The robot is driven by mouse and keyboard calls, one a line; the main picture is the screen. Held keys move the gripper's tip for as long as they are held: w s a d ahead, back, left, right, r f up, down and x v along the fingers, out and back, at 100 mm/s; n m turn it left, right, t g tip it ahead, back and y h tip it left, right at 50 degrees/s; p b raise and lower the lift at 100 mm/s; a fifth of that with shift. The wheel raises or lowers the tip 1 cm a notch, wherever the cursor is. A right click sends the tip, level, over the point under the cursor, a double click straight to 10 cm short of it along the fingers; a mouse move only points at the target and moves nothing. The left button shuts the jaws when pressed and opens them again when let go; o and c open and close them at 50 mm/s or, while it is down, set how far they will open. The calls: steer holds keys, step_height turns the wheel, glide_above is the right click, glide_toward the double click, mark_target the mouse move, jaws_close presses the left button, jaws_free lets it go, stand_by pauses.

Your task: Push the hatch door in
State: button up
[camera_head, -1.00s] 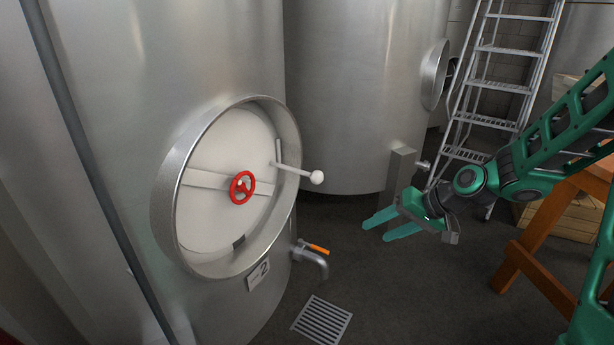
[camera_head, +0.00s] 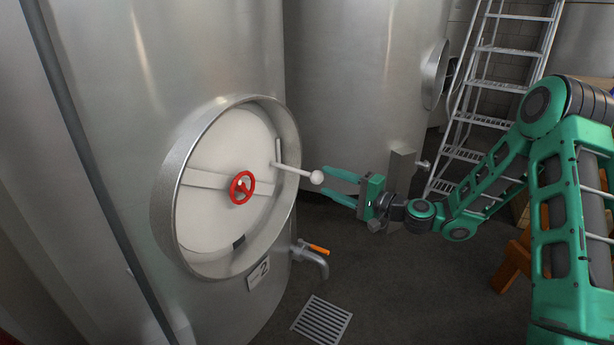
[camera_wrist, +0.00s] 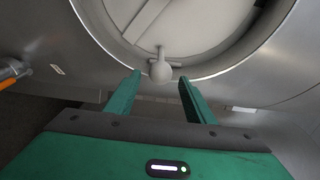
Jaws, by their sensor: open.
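The round white hatch door (camera_head: 215,215) sits inside a deep metal ring on the near steel tank. It carries a red handwheel (camera_head: 242,187) on a crossbar and a rod handle with a white ball knob (camera_head: 316,177) that sticks out to the right. The door also shows at the top of the wrist view (camera_wrist: 190,22). My gripper (camera_head: 338,184) is open and empty, its fingers pointing left at the knob. In the wrist view the knob (camera_wrist: 160,72) is ahead, between the lines of the two fingertips (camera_wrist: 160,78). I cannot tell whether they touch it.
A tap with an orange lever (camera_head: 312,257) juts out below the hatch, beside a number 2 plate (camera_head: 258,275). A floor drain (camera_head: 321,320) lies below. A second tank (camera_head: 350,80) and a ladder (camera_head: 495,90) stand behind. Dark floor is open in front.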

mark_target(307, 174)
steer(key=x, duration=0.9)
steer(key=shift+a, duration=0.15)
jaws_close()
